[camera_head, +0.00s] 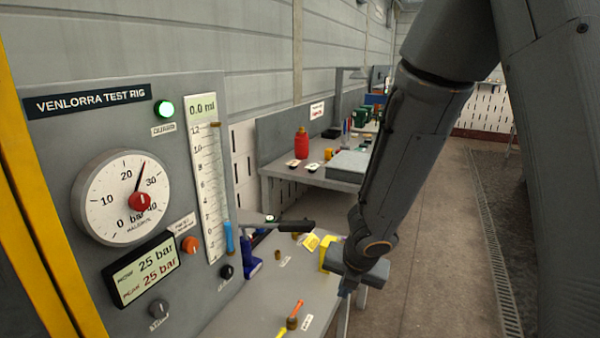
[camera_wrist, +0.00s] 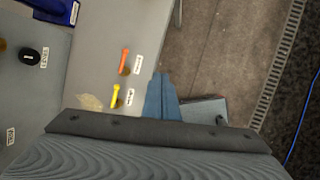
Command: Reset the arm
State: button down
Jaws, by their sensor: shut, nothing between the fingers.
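My arm (camera_head: 410,150) comes down from the top right of the head view, with its wrist low beside the right edge of the bench. My gripper shows in the wrist view (camera_wrist: 161,80) as two blue-grey fingers close together, with nothing between them. They point past the bench edge, over the floor. In the head view the wrist hides most of the gripper, so its fingers are hard to make out there.
The grey bench (camera_head: 240,318) carries an orange handle (camera_head: 297,308); a yellow handle (camera_wrist: 115,95) is near it. The test rig panel (camera_head: 70,130) stands at left, dials reading about 25 bar, green lamp (camera_head: 164,110) lit. Floor (camera_head: 440,230) at right is clear.

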jog(key=s+d+r+m+h+b, duration=0.15)
jog(key=d+m, duration=0.25)
jog(key=m, duration=0.4)
jog(key=s+d+r+m+h, duration=0.1)
jog(key=s+d+m, duration=0.2)
jog(key=d+m, duration=0.35)
jog(key=s+a+m+g+y, duration=0.1)
jog(key=s+m, duration=0.3)
jog(key=m, duration=0.4)
jog(key=s+r+m+g+b, duration=0.1)
jog(key=s+m+g, duration=0.1)
jog(key=m, duration=0.7)
jog(key=shift+s+a+y, duration=0.35)
jog(key=shift+s, duration=0.5)
jog(key=shift+m, duration=0.25)
